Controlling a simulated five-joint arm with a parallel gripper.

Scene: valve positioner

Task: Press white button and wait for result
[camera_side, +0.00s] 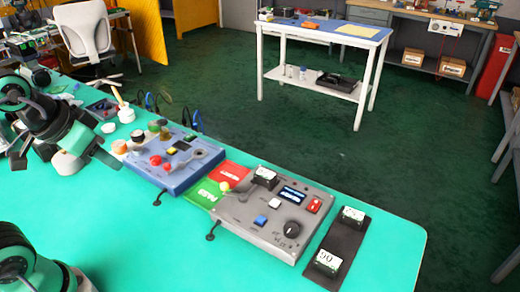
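The white button (274,203) is a small pale square on top of the grey control box (250,222), near the middle of the green table. A blue button (261,220) is just in front of it, and a lit display (292,194) is behind it; its text is too small to read. My gripper (104,156) is at the left, above the table, well away from the white button and beyond the blue box's left end. Its fingers are dark and small here, so I cannot tell whether they are open or shut.
The grey box also carries a black knob (292,227) and a red switch (314,205). A blue box (172,164) and red and green pads (206,192) lie to its left. A black tray (322,266) with labelled blocks lies right.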

